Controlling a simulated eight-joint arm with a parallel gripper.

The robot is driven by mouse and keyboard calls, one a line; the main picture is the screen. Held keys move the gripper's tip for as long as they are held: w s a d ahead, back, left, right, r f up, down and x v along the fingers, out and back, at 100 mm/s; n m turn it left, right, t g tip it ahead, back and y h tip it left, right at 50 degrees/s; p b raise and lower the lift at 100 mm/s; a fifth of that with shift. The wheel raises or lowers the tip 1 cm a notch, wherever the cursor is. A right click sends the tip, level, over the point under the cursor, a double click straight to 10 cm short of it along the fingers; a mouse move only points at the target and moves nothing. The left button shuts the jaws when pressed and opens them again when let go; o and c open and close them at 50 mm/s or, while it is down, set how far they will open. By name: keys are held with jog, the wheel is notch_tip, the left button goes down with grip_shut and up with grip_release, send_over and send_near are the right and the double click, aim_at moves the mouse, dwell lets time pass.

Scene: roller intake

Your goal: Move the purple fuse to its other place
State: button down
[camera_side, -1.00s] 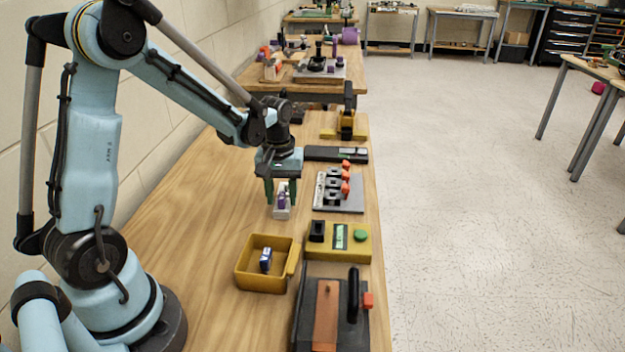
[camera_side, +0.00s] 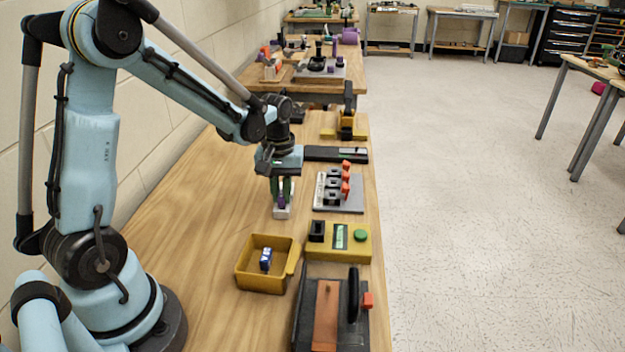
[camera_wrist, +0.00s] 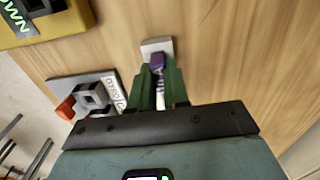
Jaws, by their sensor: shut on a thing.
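The purple fuse (camera_wrist: 157,63) is between the green fingertips of my gripper (camera_wrist: 158,75) in the wrist view. It also shows in the side view (camera_side: 282,201), partly hidden by the fingers. It stands at a small white holder (camera_wrist: 157,45) on the table, which the side view also shows (camera_side: 282,213). My gripper (camera_side: 281,192) points down and is shut on the fuse. I cannot tell whether the fuse is still seated in the holder.
Right of my gripper is a grey plate (camera_side: 350,205) with black sockets and orange levers. A yellow tester (camera_side: 350,255) with a green button and a yellow bin (camera_side: 262,285) holding a blue-and-white piece (camera_side: 266,259) stand nearer. The wooden table left of the gripper is clear.

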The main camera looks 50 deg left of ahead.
jog(key=shift+r, duration=2.05)
jog(key=shift+r, duration=1.5)
jog(key=d+r, duration=0.4)
jog(key=d, duration=0.9)
jog(key=shift+s+f, duration=0.15)
jog(key=shift+f, duration=1.35)
jog(key=shift+s+f, duration=0.15)
jog(key=shift+f, duration=1.3)
jog(key=shift+f, duration=1.3)
jog(key=c, duration=1.4)
grip_release()
